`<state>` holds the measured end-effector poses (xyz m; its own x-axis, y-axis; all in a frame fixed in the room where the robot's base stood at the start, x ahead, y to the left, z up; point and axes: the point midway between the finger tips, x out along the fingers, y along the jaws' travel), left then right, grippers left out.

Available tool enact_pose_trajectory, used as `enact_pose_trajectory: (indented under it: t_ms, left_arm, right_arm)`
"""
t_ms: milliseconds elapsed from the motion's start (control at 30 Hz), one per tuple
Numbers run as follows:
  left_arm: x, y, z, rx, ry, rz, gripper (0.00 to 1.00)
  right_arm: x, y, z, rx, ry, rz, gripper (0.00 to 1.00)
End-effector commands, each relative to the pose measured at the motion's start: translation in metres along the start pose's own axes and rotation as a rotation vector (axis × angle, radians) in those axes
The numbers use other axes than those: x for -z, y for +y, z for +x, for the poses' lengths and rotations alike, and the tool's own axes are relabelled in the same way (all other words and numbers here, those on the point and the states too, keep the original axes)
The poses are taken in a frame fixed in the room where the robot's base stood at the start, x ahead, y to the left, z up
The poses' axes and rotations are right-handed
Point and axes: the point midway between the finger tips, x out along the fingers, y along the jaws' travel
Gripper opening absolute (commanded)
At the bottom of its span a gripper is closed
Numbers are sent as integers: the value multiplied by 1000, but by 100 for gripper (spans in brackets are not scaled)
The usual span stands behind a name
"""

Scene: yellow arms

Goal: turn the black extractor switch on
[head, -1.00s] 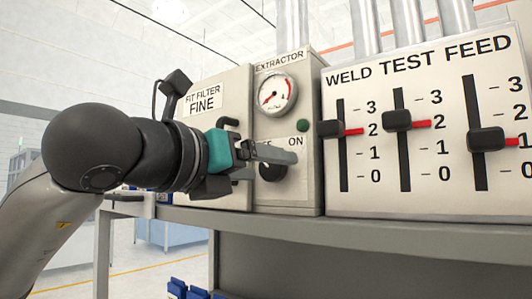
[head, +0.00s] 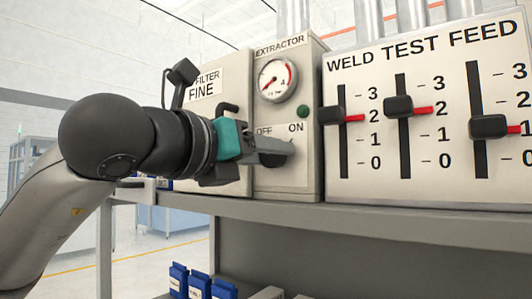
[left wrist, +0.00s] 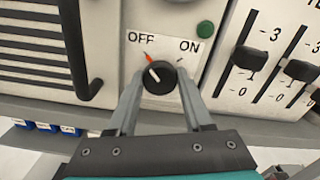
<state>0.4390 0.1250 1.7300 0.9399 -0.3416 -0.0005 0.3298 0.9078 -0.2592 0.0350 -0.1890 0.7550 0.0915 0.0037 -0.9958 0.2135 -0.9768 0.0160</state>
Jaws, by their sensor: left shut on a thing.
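The black extractor switch (left wrist: 160,79) is a round knob on the pale extractor panel, under the OFF and ON labels. In the left wrist view its white line points up and left, towards OFF and a small red mark (left wrist: 149,57). My left gripper (left wrist: 158,88) is shut on the knob, with one finger on each side of it. In the head view the left gripper (head: 278,150) reaches in from the left and its fingers hide most of the knob. My right gripper is not in view.
A green button (head: 303,112) and a round gauge (head: 278,81) sit above the switch. A black handle (left wrist: 85,60) stands out to its left. The weld test feed panel (head: 440,160) with several sliders is to the right. A grey shelf edge (head: 330,213) runs below.

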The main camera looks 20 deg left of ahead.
Motion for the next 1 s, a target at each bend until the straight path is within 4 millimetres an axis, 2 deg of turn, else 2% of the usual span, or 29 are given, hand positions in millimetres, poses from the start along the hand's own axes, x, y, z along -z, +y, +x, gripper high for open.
enact_pose_trajectory:
  t_ms: [33,167,567,1000]
  left_arm:
    - [0,0,0,-1,0,0,14]
    - [0,0,0,-1,0,0,0]
    - [1,0,0,0,-1,58,0]
    - [2,0,0,1,-1,403,0]
  right_arm:
    - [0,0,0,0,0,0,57]
    - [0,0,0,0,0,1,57]
    - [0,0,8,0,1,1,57]
    - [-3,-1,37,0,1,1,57]
